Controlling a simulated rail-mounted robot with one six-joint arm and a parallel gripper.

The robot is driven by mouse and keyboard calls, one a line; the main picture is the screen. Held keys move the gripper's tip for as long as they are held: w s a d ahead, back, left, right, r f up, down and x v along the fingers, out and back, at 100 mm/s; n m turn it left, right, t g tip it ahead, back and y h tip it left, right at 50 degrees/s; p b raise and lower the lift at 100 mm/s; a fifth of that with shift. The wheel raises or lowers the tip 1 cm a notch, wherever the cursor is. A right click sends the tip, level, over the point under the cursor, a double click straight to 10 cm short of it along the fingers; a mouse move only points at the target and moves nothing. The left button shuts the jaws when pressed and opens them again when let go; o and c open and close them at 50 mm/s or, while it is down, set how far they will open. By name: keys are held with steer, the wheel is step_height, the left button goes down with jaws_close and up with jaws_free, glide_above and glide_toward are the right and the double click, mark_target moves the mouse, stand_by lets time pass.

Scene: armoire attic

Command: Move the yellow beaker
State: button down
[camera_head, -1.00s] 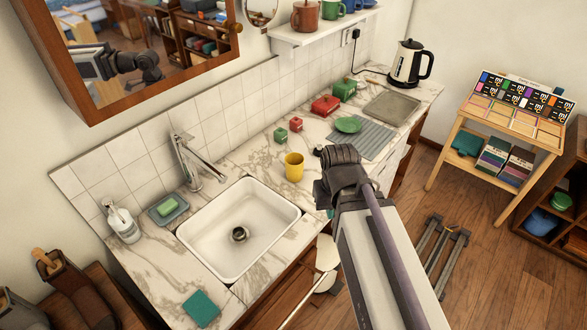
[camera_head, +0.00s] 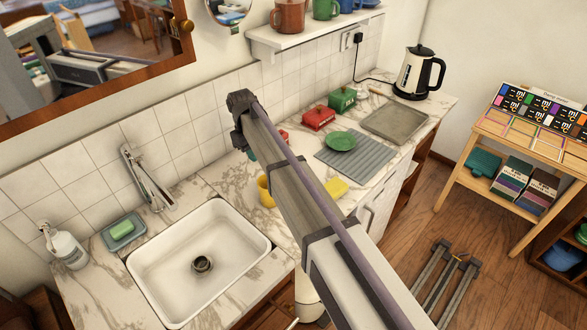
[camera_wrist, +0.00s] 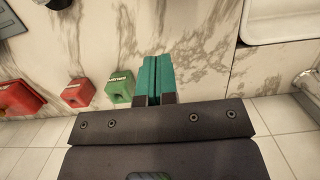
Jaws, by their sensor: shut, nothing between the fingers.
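The yellow beaker (camera_head: 264,190) stands on the marble counter just right of the sink in the head view. My arm covers its right part there. It is not visible in the wrist view. My gripper (camera_wrist: 156,57) has its two teal fingers together with nothing between them. In the wrist view it is over the counter near the tiled wall, beside the small green block (camera_wrist: 121,86). In the head view my arm mostly hides the gripper.
The white sink (camera_head: 148,262) lies left of the beaker, with the faucet (camera_head: 145,180) behind it. A small red block (camera_wrist: 78,93) and a red box (camera_wrist: 20,98) stand near the wall. A striped mat (camera_head: 355,158) holds a green dish (camera_head: 341,141). A yellow item (camera_head: 335,187) lies nearby.

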steer(key=s+d, duration=0.2)
steer(key=s, duration=0.1)
steer(key=s+d, duration=0.3)
steer(key=s+d+f+b, duration=0.1)
steer(key=s+d, duration=0.1)
steer(key=s, duration=0.2)
steer(key=shift+d, duration=0.2)
steer(key=shift+w+f+b, duration=0.1)
steer(key=shift+f+b, duration=0.2)
steer(key=shift+b, duration=0.1)
steer(key=shift+r, duration=0.15)
